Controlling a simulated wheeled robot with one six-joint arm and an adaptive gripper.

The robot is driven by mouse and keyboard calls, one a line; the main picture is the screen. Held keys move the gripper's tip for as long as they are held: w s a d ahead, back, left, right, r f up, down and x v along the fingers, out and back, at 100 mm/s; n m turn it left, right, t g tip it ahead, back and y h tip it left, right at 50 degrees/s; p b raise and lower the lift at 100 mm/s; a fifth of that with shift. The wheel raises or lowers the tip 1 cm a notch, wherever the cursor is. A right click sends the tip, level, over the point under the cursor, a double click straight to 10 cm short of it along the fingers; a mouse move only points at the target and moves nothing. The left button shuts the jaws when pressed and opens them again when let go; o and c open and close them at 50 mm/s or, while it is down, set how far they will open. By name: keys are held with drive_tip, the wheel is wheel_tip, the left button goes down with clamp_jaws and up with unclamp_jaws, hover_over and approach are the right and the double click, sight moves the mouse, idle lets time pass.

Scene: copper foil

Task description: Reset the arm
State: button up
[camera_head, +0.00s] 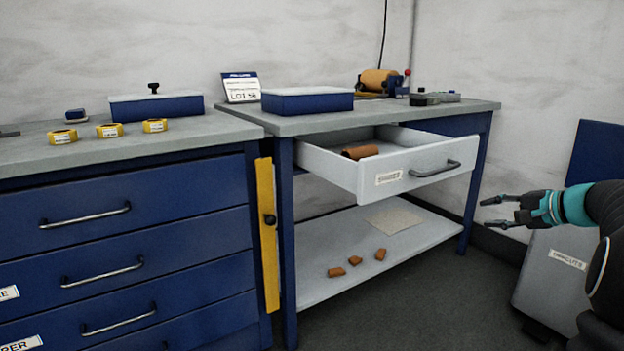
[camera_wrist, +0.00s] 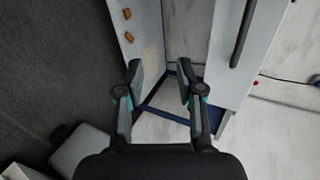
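My gripper (camera_head: 487,212) is at the right of the head view, in front of the bench and to the right of the open drawer. Its two fingers are spread apart with nothing between them. In the wrist view my gripper (camera_wrist: 160,82) also shows open and empty. The white drawer (camera_head: 427,175) is pulled out of the bench and holds a copper-coloured roll (camera_head: 360,152). My gripper is apart from the drawer and its handle (camera_head: 435,169).
A lower shelf (camera_head: 330,275) holds several small copper pieces and a flat sheet (camera_head: 394,219). A grey bin (camera_head: 553,268) stands below my gripper. A blue drawer cabinet (camera_head: 130,225) is at left. Blue boxes and tape rolls lie on the worktops. Floor between is clear.

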drive_tip(key=s+a+f+n+g+h+p, duration=0.2)
drive_tip(key=s+a+f+g, duration=0.15)
drive_tip(key=s+a, duration=0.4)
drive_tip(key=s+a+f+n+g+h+p, duration=0.1)
drive_tip(key=s+a+f+n+g+h, duration=0.15)
drive_tip(key=s+a+f, duration=0.5)
drive_tip(key=s+a+r+n+p, duration=0.2)
drive_tip(key=s+a, duration=0.2)
drive_tip(key=s, duration=0.1)
drive_tip(key=s+a+r+n+h+p, duration=0.1)
drive_tip(key=s+a+r+n+p, duration=0.1)
drive_tip(key=s, duration=0.4)
drive_tip(key=s+a+r+n+p, duration=0.2)
drive_tip(key=s+a+r+n, duration=0.2)
drive_tip(key=s+a, duration=0.1)
drive_tip(key=shift+s+a+r+t+h, duration=0.25)
drive_tip(key=shift+s+a+t+h, duration=0.1)
drive_tip(key=shift+a, duration=0.25)
